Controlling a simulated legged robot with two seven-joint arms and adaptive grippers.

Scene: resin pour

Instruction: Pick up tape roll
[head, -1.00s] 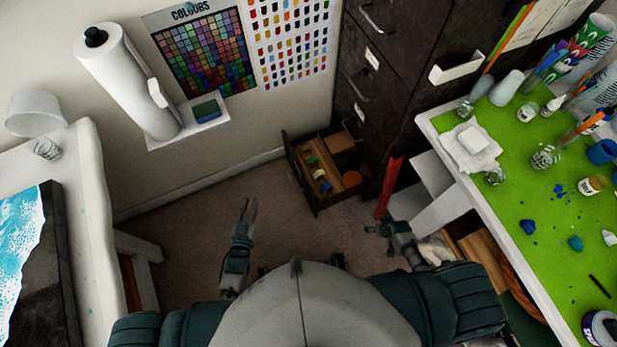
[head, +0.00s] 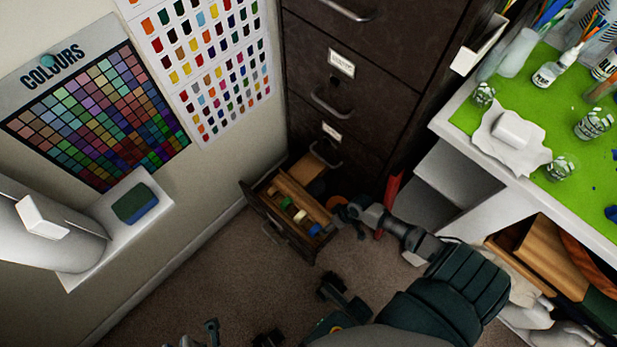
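The open bottom drawer (head: 281,228) of the dark cabinet holds several small coloured rolls in a row. I make out a green roll (head: 286,202), a pale roll (head: 300,216) and a blue roll (head: 314,229); they look like tape rolls, but they are small. An orange round item (head: 336,202) lies at the drawer's right side, partly hidden by my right gripper. My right gripper (head: 345,215) is over the drawer's right end; its finger opening and any contact are unclear. My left gripper (head: 198,334) is at the bottom edge, fingers apart and empty, away from the drawer.
A wooden block (head: 307,172) lies at the back of the drawer. A red upright object (head: 393,187) stands beside the cabinet (head: 345,100). The green-topped table (head: 480,160) is at right, with wooden items (head: 550,255) below it. Carpet (head: 215,285) left of the drawer is clear.

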